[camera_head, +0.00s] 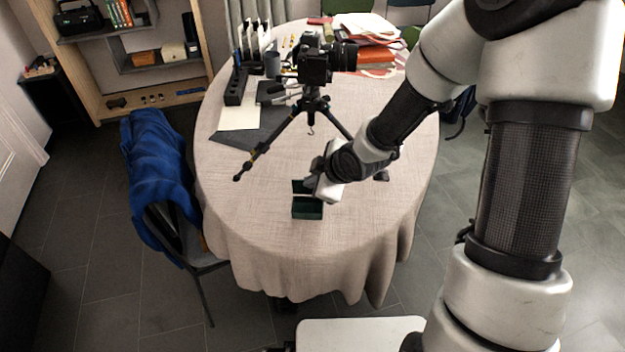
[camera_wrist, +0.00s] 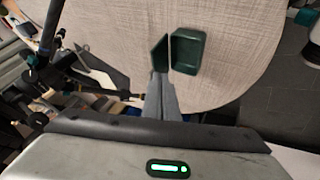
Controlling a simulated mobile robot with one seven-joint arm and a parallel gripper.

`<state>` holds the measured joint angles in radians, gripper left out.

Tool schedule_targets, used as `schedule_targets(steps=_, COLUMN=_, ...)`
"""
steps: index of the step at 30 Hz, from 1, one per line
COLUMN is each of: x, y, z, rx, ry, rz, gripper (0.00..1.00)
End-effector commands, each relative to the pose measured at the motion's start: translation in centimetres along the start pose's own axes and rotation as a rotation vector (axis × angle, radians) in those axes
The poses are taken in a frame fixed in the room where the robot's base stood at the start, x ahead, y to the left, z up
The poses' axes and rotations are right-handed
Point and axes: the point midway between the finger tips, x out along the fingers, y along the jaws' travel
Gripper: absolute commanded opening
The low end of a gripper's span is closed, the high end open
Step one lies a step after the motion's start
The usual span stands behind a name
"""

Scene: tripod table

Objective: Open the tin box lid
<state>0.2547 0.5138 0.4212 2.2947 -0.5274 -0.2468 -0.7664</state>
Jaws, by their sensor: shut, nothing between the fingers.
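The dark green tin box (camera_head: 308,209) stands on the round table near its front edge. In the wrist view the box (camera_wrist: 188,51) shows its hollow inside, so it is open. Its lid (camera_wrist: 159,53) is a narrow dark green panel along the left side of the box, swung up from the opening. In the head view the lid (camera_head: 299,186) stands at the box's back edge, partly hidden by my gripper (camera_head: 312,187). My gripper (camera_wrist: 160,78) is shut and empty, its fingertips right by the lid's lower end in the wrist view. I cannot tell whether they touch it.
A camera on a black tripod (camera_head: 314,70) stands behind the box, its legs spread over the table (camera_head: 245,180). Papers, books (camera_head: 374,55) and desk items fill the back. A chair with a blue jacket (camera_head: 158,170) is at the left.

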Motion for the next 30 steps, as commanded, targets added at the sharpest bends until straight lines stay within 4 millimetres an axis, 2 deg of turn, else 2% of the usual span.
schedule_targets(steps=8, x=0.6, y=2.3, z=-0.3, rx=0.001, ry=0.001, rz=-0.001, gripper=0.00)
schedule_targets(steps=20, x=0.7, y=2.0, z=-0.2, rx=0.000, ry=0.001, rz=0.000, gripper=0.00)
schedule_targets(steps=30, x=0.5, y=0.7, z=0.0, rx=0.000, ry=0.000, rz=0.000, gripper=0.00)
